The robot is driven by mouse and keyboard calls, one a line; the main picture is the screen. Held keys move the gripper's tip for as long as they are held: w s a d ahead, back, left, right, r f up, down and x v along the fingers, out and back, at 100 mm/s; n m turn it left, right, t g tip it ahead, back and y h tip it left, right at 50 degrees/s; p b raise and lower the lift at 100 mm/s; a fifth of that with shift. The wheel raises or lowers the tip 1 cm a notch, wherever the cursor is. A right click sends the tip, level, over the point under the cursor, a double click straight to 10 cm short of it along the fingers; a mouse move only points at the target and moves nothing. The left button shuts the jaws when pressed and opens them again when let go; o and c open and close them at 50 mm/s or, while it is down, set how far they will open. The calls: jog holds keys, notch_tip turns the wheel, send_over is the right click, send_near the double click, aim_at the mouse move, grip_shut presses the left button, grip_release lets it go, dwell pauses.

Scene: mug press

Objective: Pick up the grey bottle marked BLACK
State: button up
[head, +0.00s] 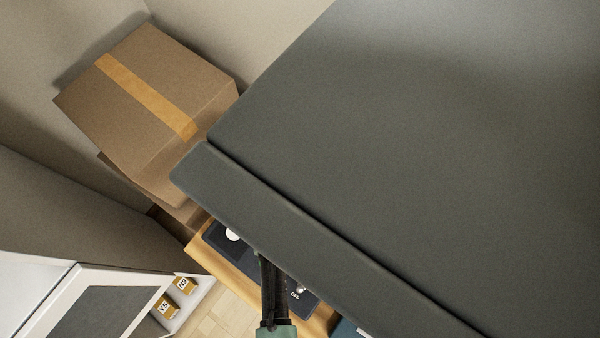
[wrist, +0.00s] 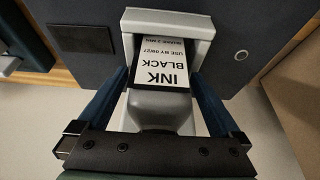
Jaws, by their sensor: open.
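The grey bottle (wrist: 160,105) shows in the wrist view with a white label reading INK BLACK and a use-by line. Its labelled end is inside a light grey frame (wrist: 205,27) on a dark panel. My gripper (wrist: 161,82) is open, with one blue finger on each side of the bottle. I cannot tell whether either finger touches it. In the head view the bottle cannot be made out.
A large dark form covers the right of the head view. Below it is a wood-edged unit (head: 208,255) with a dark top. Taped cardboard boxes (head: 150,95) stand at upper left. A white cabinet (head: 50,285) holds two small labelled boxes (head: 175,295).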

grip_shut()
dwell(0.4)
jog(key=shift+r, duration=0.15)
